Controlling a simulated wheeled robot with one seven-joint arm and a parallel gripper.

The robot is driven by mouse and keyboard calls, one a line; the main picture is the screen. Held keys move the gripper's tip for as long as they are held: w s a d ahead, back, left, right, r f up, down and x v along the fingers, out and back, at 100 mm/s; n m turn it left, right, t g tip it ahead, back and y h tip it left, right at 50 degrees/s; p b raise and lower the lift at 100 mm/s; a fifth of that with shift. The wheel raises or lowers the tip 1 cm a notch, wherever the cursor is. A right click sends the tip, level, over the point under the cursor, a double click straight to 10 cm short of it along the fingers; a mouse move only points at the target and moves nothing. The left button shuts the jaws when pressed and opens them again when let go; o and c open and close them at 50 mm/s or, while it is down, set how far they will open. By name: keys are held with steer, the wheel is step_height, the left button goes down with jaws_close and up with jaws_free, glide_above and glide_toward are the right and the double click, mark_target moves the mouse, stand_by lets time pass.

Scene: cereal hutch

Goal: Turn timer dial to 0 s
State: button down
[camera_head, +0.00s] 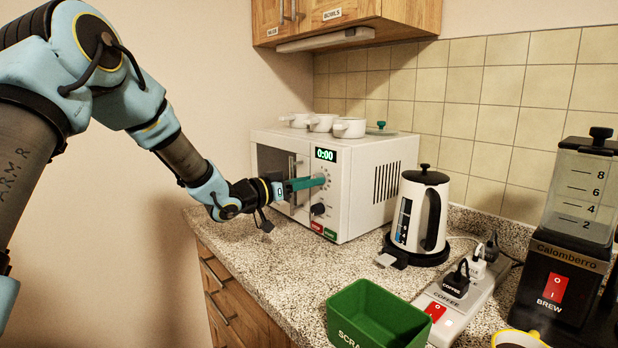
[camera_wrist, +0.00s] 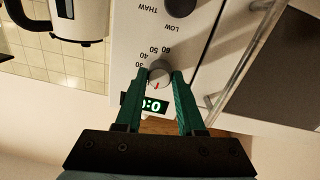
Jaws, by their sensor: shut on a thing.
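The white microwave (camera_head: 368,185) stands on the counter against the back wall. Its green display (camera_head: 326,155) reads 0:00 in the head view, and it is partly hidden by a finger in the wrist view. The timer dial (camera_wrist: 159,74) is a grey knob with a red mark, with numbers around it. My gripper (camera_wrist: 160,78) has its two green fingers shut on the timer dial, one on each side. In the head view my gripper (camera_head: 319,181) reaches the microwave's front panel and hides the timer dial. The lower dark knob (camera_head: 318,209) is on the same panel.
White cups (camera_head: 349,127) stand on top of the microwave. A kettle (camera_head: 420,215), a green scrap bin (camera_head: 378,318), a power strip (camera_head: 462,305) and a coffee maker (camera_head: 569,240) occupy the counter to the right. A wall cabinet (camera_head: 350,18) hangs above.

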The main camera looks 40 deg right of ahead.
steer(key=shift+f+n, duration=0.1)
steer(key=shift+n, duration=0.2)
stand_by(0.4)
steer(key=c, duration=0.5)
jaws_free()
steer(key=a+b, duration=0.1)
steer(key=a, duration=0.2)
steer(key=a+b, duration=0.1)
steer(key=a, duration=0.3)
steer(key=w+a, duration=0.1)
steer(key=a, duration=0.2)
steer(key=shift+a+b, duration=0.4)
steer(key=shift+w, duration=0.15)
